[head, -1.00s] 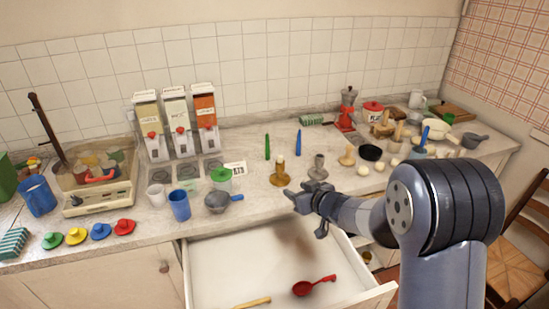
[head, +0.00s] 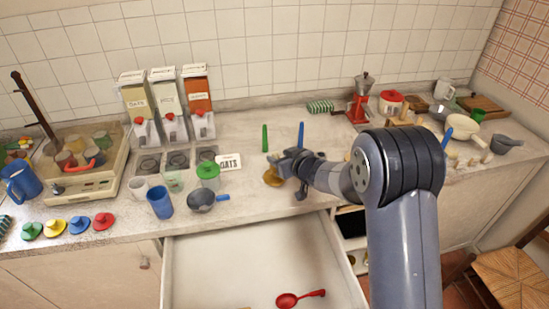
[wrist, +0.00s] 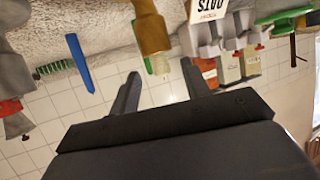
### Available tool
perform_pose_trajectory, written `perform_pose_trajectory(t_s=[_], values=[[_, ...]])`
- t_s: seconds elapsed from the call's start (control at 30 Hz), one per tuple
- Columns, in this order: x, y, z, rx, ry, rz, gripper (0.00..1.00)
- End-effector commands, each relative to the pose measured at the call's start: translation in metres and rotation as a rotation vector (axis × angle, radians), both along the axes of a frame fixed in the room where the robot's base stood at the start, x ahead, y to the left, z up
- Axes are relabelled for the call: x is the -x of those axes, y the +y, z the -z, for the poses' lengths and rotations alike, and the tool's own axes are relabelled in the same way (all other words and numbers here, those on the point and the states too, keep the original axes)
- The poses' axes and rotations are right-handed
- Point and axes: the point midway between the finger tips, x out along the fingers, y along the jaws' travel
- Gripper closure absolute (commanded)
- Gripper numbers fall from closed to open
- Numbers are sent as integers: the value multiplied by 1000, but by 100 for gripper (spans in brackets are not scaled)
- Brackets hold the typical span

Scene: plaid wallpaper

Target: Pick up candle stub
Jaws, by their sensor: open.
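The candle stub (wrist: 160,63) is a short cream piece at the end of a brass-coloured holder (wrist: 150,32) in the upside-down wrist view. It lies beyond and between my fingers, apart from them. In the head view the holder's base (head: 272,179) shows on the counter, while my gripper covers the stub. My gripper (head: 287,173) is open and empty just in front of the holder. Its two dark fingers (wrist: 160,88) also show in the wrist view.
Green (head: 265,138) and blue (head: 301,135) candles stand behind the holder. A label card (head: 229,162), a green-lidded jar (head: 208,176) and a grey pan (head: 202,200) are to the left. An open drawer (head: 240,250) with a red ladle (head: 290,299) is below.

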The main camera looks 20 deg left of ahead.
Motion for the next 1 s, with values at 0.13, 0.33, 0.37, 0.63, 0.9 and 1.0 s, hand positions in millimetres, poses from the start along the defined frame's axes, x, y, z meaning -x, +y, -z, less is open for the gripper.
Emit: perform_pose_trajectory(t_s=[0.13,0.33,0.37,0.63,0.9,1.0], values=[[-6,8,2,1,1,-1,55],[-21,28,9,0,1,-2,55],[-23,30,11,1,2,-2,55],[-30,39,16,0,0,0,55],[-30,39,16,0,0,0,64],[-30,39,16,0,0,0,72]])
